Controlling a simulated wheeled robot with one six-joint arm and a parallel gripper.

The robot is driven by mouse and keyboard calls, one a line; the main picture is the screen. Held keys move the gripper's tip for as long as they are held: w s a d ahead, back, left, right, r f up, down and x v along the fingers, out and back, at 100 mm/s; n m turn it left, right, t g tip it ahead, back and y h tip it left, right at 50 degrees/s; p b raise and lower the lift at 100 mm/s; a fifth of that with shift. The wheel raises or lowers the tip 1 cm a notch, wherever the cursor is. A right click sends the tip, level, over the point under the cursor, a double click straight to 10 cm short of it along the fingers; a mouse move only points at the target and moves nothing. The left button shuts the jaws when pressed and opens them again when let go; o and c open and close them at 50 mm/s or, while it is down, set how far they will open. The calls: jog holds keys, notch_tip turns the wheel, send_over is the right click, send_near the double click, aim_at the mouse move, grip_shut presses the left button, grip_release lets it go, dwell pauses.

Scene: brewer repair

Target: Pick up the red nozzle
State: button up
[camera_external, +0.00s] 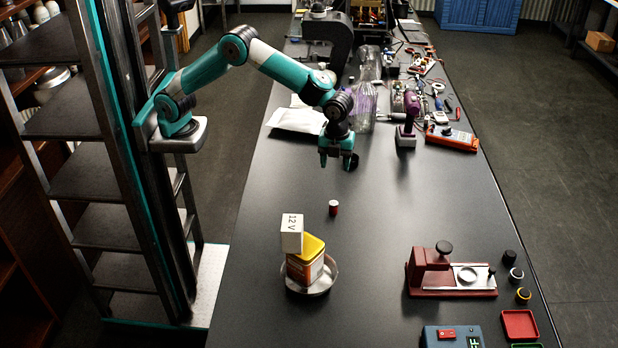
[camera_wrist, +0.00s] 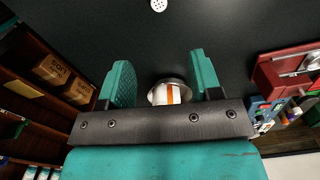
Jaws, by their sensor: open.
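The red nozzle (camera_external: 333,208) stands upright on the dark table in the external view, a small red cylinder with a pale top. In the wrist view a pale round disc with small dark holes, apparently the nozzle's top (camera_wrist: 158,5), shows at the upper edge; its red side is hidden there. My gripper (camera_external: 338,162) hangs above the table, beyond the nozzle and apart from it. Its two teal fingers are spread with nothing between them, as the wrist view also shows (camera_wrist: 163,78).
A red brewer part (camera_external: 440,272) stands to the right. Table around the nozzle is clear.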

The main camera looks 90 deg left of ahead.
jog(key=p, duration=0.3)
send_over(334, 203)
notch_tip(334, 203, down, 10)
jog(key=shift+d+f, duration=0.1)
jog(key=shift+f+p, duration=1.75)
jog(key=shift+f, duration=0.95)
jog(key=c, duration=1)
